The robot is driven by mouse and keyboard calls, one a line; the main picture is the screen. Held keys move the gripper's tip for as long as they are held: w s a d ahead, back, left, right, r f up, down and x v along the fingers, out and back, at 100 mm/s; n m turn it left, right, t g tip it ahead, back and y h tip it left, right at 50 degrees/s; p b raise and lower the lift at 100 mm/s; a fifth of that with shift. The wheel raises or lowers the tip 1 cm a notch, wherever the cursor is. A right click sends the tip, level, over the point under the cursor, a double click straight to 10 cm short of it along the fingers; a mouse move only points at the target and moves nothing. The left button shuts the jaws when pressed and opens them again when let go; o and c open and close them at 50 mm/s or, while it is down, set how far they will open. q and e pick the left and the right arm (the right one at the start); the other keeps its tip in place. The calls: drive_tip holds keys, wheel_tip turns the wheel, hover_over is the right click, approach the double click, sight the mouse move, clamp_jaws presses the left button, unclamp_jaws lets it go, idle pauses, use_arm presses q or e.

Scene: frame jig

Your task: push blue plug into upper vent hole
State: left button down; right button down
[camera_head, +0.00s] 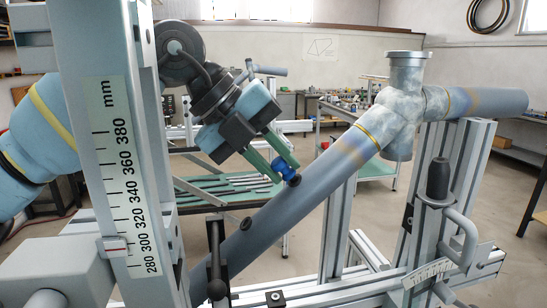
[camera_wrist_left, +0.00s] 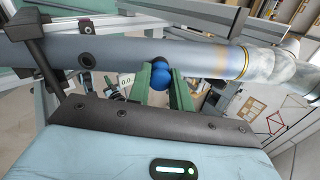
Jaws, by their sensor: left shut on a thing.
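The blue plug (camera_head: 280,166) is between the green fingers of my left gripper (camera_head: 286,171), right at the upper side of the slanted grey tube (camera_head: 315,188). In the left wrist view the blue plug (camera_wrist_left: 161,77) shows as a round blue body between the fingers, against the tube (camera_wrist_left: 200,57). A dark ring (camera_head: 294,180) on the tube beside the plug looks like the upper vent hole's rim. Whether the plug is inside the hole cannot be told. A lower dark-rimmed hole (camera_head: 246,223) is uncovered, also in the left wrist view (camera_wrist_left: 85,61). My right gripper is not in view.
A metal tube joint (camera_head: 403,105) sits at the tube's upper end. An aluminium post with a millimetre scale (camera_head: 128,180) stands close at left. A black clamp (camera_head: 215,265) and a handled fixture (camera_head: 455,230) stand near the tube. Workbenches lie behind.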

use_arm(q)
drive_tip(key=shift+d+f, duration=0.35)
drive_tip(key=shift+f, duration=0.05)
drive_tip(key=c, duration=1.2)
unclamp_jaws()
drive_tip(key=shift+a+r, duration=0.1)
drive_tip(key=shift+v, duration=3.8)
